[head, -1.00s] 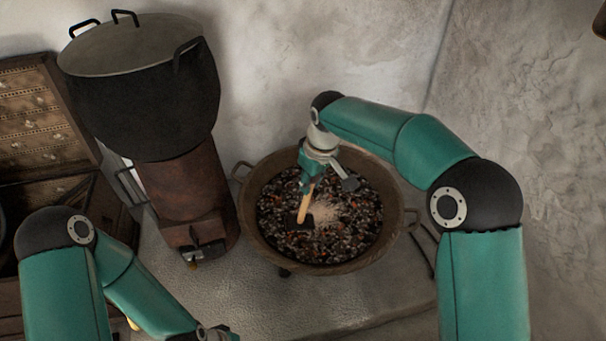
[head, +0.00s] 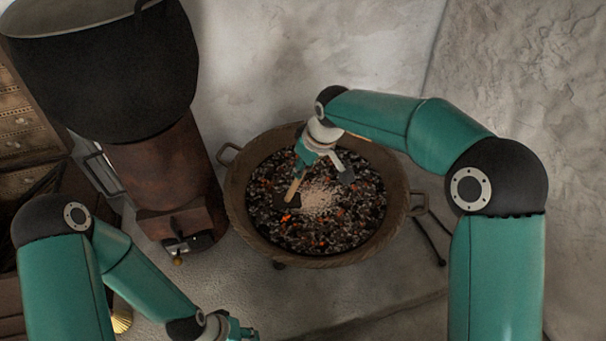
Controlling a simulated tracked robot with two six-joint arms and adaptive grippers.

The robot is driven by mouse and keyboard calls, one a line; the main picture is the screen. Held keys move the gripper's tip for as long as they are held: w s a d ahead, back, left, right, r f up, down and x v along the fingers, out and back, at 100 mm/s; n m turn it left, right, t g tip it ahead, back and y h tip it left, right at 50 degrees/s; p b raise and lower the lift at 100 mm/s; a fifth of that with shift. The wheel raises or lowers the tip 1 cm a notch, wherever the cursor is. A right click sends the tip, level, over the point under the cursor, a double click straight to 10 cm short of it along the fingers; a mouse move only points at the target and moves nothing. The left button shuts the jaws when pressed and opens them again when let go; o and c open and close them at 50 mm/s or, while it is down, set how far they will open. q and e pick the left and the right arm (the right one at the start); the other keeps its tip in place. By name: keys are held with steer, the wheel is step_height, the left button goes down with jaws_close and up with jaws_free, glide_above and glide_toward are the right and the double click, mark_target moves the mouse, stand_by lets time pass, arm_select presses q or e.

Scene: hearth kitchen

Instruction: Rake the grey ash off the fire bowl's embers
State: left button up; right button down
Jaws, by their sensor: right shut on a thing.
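The fire bowl (head: 234,208) stands in the middle, a round brown pan with a handle on each side. It is full of dark coals with glowing orange embers (head: 340,213) among them. A pale grey patch of ash (head: 318,197) lies near the middle of the coals. My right gripper (head: 302,168) is over the bowl, shut on the wooden handle of a small rake (head: 293,190). The rake's dark head is down at the coals, left of the ash patch. My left gripper (head: 240,333) is low at the bottom edge, partly cut off; its jaws are too little shown to judge.
A large black pot (head: 110,80) sits on a rusty brown stove (head: 165,175) left of the bowl. A wooden cabinet with drawers (head: 20,145) is at the far left. Dark tongs-like rods (head: 432,238) lie right of the bowl. Plaster walls close off the back and right.

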step_height(320, 180, down, 6)
steer(key=b, duration=0.5)
steer(key=shift+f, duration=0.4)
stand_by(0.6)
